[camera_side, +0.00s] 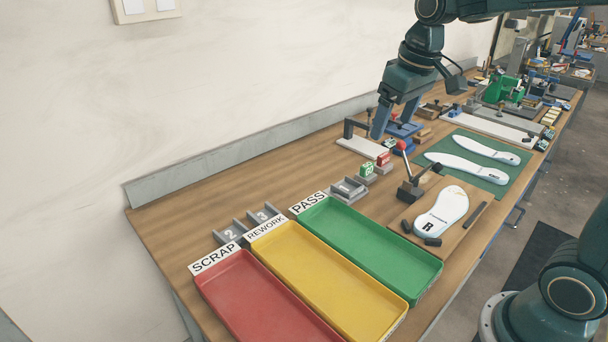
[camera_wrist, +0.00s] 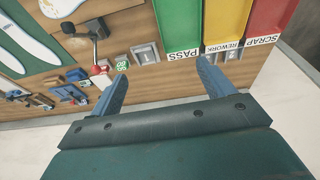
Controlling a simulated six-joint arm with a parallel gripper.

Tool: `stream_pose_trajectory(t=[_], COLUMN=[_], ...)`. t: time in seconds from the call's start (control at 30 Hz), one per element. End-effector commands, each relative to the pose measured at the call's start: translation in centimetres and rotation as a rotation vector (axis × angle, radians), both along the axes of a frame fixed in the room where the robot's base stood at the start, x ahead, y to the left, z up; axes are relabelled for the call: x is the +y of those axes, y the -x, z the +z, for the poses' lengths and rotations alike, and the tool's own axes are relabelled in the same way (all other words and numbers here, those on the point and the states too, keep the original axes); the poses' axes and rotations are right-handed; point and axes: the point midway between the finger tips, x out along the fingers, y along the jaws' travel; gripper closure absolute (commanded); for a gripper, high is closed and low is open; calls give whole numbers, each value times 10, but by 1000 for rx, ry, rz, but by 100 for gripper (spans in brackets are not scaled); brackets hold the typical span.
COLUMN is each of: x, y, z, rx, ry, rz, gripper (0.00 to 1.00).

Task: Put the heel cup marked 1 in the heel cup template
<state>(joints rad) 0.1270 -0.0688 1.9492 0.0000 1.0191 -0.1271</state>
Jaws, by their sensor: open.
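A small grey channel-shaped piece marked 1 (camera_side: 348,189) sits on the bench behind the PASS tray; it also shows in the wrist view (camera_wrist: 145,54). I take it for the heel cup marked 1. Similar grey pieces marked 2 (camera_side: 231,232) and 3 (camera_side: 264,215) stand to its left. I cannot tell surely which fixture is the heel cup template. A brown board (camera_side: 462,236) carries a white insole marked R (camera_side: 441,213) and a clamp with a red knob. My gripper (camera_side: 392,124) is open and empty, above the back of the bench. Its fingers show apart in the wrist view (camera_wrist: 162,70).
Red SCRAP (camera_side: 262,298), yellow REWORK (camera_side: 325,280) and green PASS (camera_side: 370,240) trays are empty. A green cube (camera_side: 367,170) and a red cube (camera_side: 384,160) stand near piece 1. A green mat (camera_side: 506,177) holds two insoles. The bench's back left is clear.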

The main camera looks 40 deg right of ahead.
Motion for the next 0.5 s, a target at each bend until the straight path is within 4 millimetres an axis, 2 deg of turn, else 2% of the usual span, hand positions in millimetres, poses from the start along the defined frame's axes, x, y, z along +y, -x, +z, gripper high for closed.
stream_pose_trajectory(t=[0.03,0.2,0.5], x=[5,18,35], y=[14,53,121], z=[4,10,3], rx=[-19,-73,-167], ry=[0,-2,-12], rz=[2,3,6], gripper=[19,19,19])
